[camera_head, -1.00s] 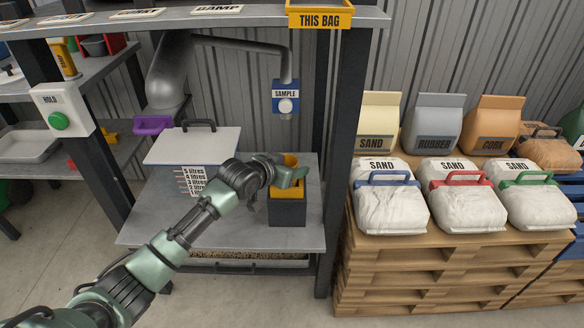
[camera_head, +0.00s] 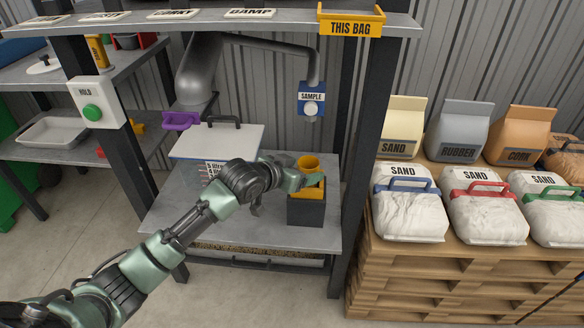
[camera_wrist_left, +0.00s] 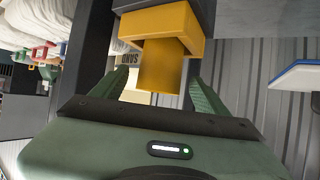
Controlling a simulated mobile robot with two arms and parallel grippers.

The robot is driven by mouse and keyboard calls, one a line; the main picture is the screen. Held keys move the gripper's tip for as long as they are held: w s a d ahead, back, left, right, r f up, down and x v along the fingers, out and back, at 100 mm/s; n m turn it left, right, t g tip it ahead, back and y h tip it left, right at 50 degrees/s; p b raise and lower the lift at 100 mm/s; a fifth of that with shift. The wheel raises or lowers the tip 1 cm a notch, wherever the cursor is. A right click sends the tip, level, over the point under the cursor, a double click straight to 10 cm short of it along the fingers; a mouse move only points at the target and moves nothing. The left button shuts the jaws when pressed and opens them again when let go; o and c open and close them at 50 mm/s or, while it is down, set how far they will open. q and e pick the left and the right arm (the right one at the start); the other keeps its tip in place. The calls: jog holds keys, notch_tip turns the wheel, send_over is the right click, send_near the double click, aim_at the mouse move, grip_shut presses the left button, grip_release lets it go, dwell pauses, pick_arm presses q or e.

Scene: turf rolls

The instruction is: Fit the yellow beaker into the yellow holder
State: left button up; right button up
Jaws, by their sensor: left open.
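The yellow beaker (camera_head: 308,163) stands upright at the yellow holder (camera_head: 312,193), which tops a dark block (camera_head: 306,211) on the grey bench. In the left wrist view, the beaker (camera_wrist_left: 160,68) runs into the yellow collar of the holder (camera_wrist_left: 160,22); how deep it sits is hidden. My left gripper (camera_head: 310,182) reaches in from the left at the beaker. Its two fingers (camera_wrist_left: 160,88) are spread, one on each side of the beaker, with gaps showing. My right gripper is in neither view.
A white-lidded box (camera_head: 218,143) stands left of the holder. A blue SAMPLE spout (camera_head: 312,98) hangs above and behind. A dark bench post (camera_head: 357,150) rises close on the right. Sand bags (camera_head: 408,213) lie on pallets beyond it.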

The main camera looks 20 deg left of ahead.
pick_arm(q)
jog(key=v, duration=0.6)
jog(key=shift+p, duration=0.4)
jog(key=s+d+f+n+g+y, duration=0.1)
jog(key=s+f+g, duration=0.1)
jog(key=s+f, duration=0.6)
jog(key=s+d+f+g+y, duration=0.1)
jog(key=s+f+g, duration=0.15)
jog(key=f, duration=0.85)
jog(key=s+f+g, duration=0.2)
jog(key=s+f, duration=0.5)
jog(key=s, duration=0.4)
jog(key=s+f+g+y, duration=0.1)
jog(key=s+f+g, duration=0.1)
jog(key=s+f, duration=0.6)
jog(key=s, duration=0.3)
jog(key=shift+s+d+f+y, duration=0.2)
jog(key=shift+s+d+y, duration=0.1)
jog(key=shift+s+d, duration=0.1)
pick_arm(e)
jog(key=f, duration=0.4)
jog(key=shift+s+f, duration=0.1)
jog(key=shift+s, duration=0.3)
pick_arm(q)
jog(key=shift+g, duration=0.25)
jog(key=shift+p, duration=0.3)
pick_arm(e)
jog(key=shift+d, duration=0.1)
